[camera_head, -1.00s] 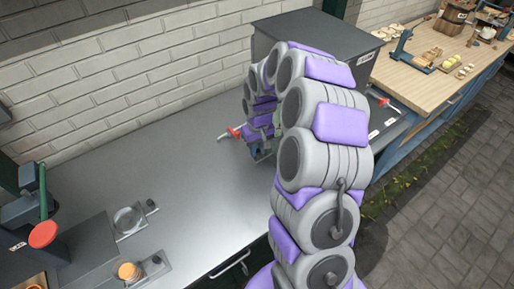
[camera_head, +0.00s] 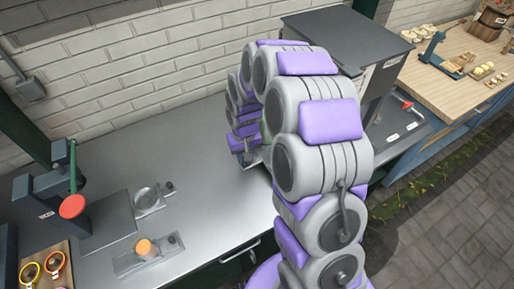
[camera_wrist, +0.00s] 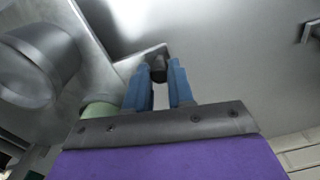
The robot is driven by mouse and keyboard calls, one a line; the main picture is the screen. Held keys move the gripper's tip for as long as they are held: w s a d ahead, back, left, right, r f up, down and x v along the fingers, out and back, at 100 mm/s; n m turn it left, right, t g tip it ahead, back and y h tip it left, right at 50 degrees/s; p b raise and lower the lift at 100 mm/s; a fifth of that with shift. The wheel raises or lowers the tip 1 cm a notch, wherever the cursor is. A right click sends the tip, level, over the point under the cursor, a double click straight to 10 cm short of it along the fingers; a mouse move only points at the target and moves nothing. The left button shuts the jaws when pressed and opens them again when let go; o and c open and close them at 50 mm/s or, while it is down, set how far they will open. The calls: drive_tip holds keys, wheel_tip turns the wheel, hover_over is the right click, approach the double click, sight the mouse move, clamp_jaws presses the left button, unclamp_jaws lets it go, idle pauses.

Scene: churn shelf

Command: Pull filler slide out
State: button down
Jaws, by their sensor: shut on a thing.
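In the wrist view, the two blue fingers of my gripper (camera_wrist: 160,82) are shut on a small dark knob (camera_wrist: 158,68). The knob sits at the end of a thin grey slide plate (camera_wrist: 133,63), which I take to be the filler slide. A large grey cylinder (camera_wrist: 40,62) and a pale green round part (camera_wrist: 98,110) are beside it. In the head view my curved arm covers the fingers and most of the slide. Only a bit of pale metal shows under my wrist, above the grey counter (camera_head: 215,205).
A dark box cabinet (camera_head: 338,35) stands behind my arm. At left are a press with a red knob (camera_head: 72,206), a plate with a metal ring (camera_head: 147,198) and a plate with an orange-topped jar (camera_head: 144,247). A wooden bench (camera_head: 450,80) is at right. The middle counter is clear.

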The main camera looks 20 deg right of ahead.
drive_tip(key=shift+s+a, duration=0.1)
drive_tip(key=shift+a, duration=0.7)
drive_tip(key=c, duration=1)
unclamp_jaws()
drive_tip(key=shift+d, duration=0.1)
drive_tip(key=r+p, duration=0.2)
drive_tip(key=r, duration=1.5)
drive_tip(key=shift+d+r, duration=0.15)
drive_tip(key=shift+d, duration=0.05)
